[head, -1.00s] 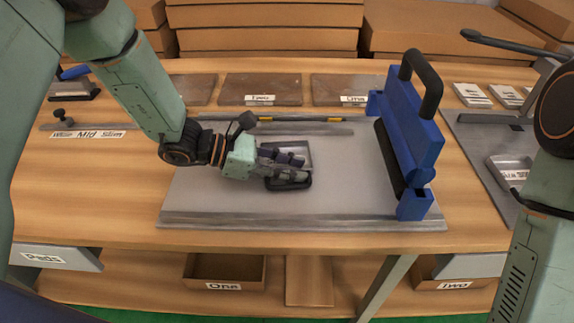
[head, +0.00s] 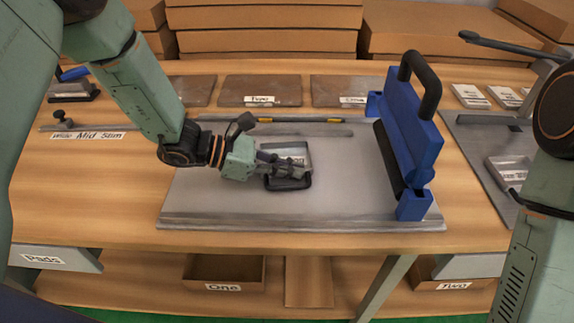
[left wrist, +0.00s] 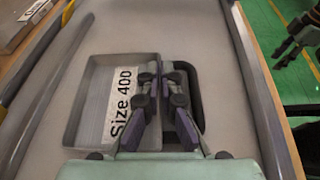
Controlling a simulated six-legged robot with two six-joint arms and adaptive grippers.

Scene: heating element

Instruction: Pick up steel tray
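The steel tray (head: 294,151) is a shallow grey tray with a black loop handle (head: 289,185) on its near side, on the grey plate (head: 345,200). In the left wrist view the tray (left wrist: 85,100) shows a white "Size 400" label, and the black handle (left wrist: 190,90) is on its right side. My left gripper (head: 302,168) has its fingers together on the tray's handle-side wall, one finger on each side. The fingers (left wrist: 161,80) hide part of that wall. My right gripper (left wrist: 295,48) shows small beyond the table edge in the left wrist view, its fingers apart and empty.
A blue press-like tool with a black handle (head: 412,130) stands on the right of the plate. A rail with yellow bands (head: 290,119) lies behind the tray. Another labelled tray (head: 507,170) is at the far right. The plate between tray and blue tool is clear.

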